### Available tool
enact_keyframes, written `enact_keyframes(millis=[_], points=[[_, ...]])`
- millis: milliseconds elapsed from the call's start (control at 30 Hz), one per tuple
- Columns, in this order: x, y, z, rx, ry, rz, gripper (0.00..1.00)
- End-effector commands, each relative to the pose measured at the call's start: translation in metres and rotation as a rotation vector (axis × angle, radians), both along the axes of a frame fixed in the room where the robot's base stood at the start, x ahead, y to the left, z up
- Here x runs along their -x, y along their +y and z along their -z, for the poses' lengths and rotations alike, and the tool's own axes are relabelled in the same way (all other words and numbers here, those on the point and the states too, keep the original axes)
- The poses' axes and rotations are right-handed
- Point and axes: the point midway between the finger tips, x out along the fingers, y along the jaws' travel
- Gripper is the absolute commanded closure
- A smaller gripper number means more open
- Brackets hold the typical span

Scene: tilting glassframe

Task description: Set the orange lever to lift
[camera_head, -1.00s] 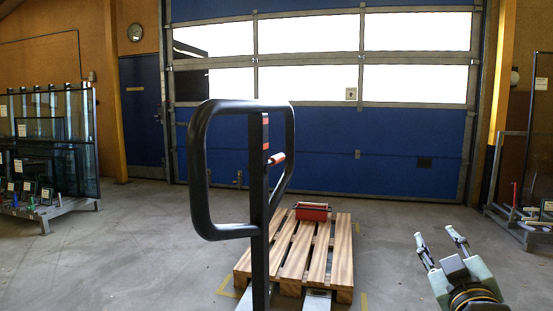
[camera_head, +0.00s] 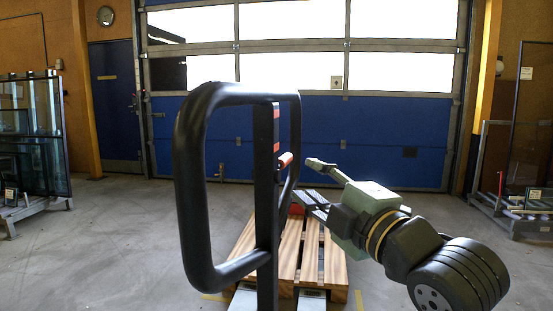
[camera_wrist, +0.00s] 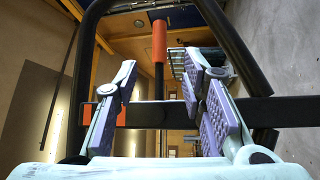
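The orange lever (camera_head: 285,160) sticks out from the upright post of the black looped handle (camera_head: 186,190). In the wrist view the orange lever (camera_wrist: 159,42) lies ahead of my gripper, in the gap between the fingers as seen from there. My gripper (camera_head: 308,178) is to the right of the handle, pointing left toward the post. Its fingers are apart with nothing between them that I can see them touch. The wrist view also shows the open fingers (camera_wrist: 160,95), with the black post (camera_wrist: 150,114) crossing between them. An orange mark (camera_wrist: 104,91) is on the post.
Glass racks stand at left (camera_head: 30,140) and right (camera_head: 515,205). The floor around is free.

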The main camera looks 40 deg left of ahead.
Motion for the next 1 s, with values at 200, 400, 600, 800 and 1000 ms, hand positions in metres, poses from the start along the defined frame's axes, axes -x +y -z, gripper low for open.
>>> enact_keyframes(millis=[200,400,600,800,1000], points=[[-0.01,0.029,-0.005,0.002,0.004,-0.005,0.63],[-0.025,0.065,-0.01,0.002,0.006,-0.003,0.63],[-0.035,0.089,-0.014,-0.001,0.004,-0.002,0.63],[-0.038,0.097,-0.014,0.0,0.002,0.0,0.63],[-0.038,0.097,-0.013,-0.001,0.002,0.001,0.63]])
